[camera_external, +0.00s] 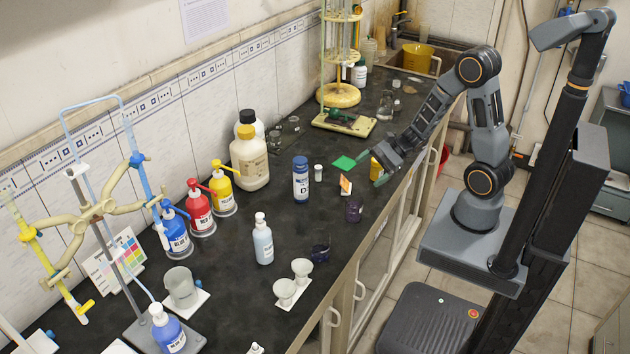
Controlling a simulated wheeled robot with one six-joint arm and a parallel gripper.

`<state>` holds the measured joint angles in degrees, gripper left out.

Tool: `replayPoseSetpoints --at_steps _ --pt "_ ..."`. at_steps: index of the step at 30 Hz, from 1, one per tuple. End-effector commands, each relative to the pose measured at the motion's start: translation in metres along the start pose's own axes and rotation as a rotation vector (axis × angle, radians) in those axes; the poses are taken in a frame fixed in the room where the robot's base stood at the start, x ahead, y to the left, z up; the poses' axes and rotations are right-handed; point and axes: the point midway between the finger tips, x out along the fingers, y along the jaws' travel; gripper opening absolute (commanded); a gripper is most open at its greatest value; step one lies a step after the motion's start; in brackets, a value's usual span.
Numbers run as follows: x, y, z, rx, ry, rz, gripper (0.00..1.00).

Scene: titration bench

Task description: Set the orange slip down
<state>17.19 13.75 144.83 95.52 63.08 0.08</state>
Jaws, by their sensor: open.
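The orange slip (345,184) is a small orange and white piece near the bench's front edge. It looks tilted up rather than flat, and I cannot tell what it leans on. My gripper (379,171) is open, low over the bench just right of the slip, with a small gap between them in this view. A yellow object (376,166) shows partly behind my gripper.
A dark purple jar (354,210) stands in front of the slip. A stand with a yellow base (343,122) is behind.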

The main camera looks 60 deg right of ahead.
Motion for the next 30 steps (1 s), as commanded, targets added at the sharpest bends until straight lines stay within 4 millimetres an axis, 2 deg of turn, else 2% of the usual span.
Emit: replayPoseSetpoints --at_steps 1,3,7,10,15,21,30 --pt "-0.004 0.011 0.024 -0.172 0.003 0.112 0.90" --pt "-0.013 0.029 0.045 -0.403 0.030 0.270 0.90" --pt "-0.042 0.051 0.064 -0.822 0.130 0.522 0.90" --pt "-0.068 0.053 0.069 -1.110 0.239 0.671 0.90" --pt "-0.108 0.040 0.079 -1.482 0.438 0.832 0.90" --pt "-0.137 0.023 0.089 -1.708 0.601 0.919 0.90" --pt "-0.146 0.018 0.092 -1.765 0.651 0.945 0.90"
